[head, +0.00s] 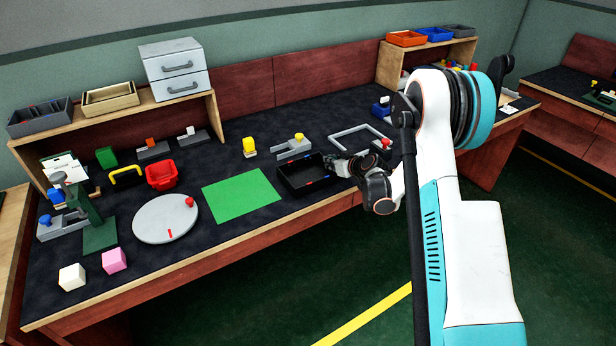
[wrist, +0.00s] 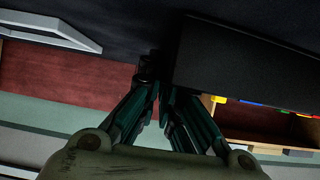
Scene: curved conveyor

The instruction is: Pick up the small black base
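My gripper (head: 343,166) is low over the workbench, beside the right end of a black open tray (head: 303,188). In the wrist view, the two dark fingers (wrist: 157,75) come close together at the tips. The shadow there hides whether anything is between them. A large black slab-like shape (wrist: 240,62) lies just right of the fingertips in the wrist view, and I cannot tell whether they touch it. I cannot pick out a separate small black base with certainty against the dark bench top.
A grey rectangular frame (head: 360,137) lies behind my gripper. A grey fixture (head: 293,148) stands behind the tray, and a green mat (head: 240,195) lies left of it. A wooden shelf (head: 429,52) stands at the back right. A bare stretch of bench lies behind the yellow block (head: 249,146).

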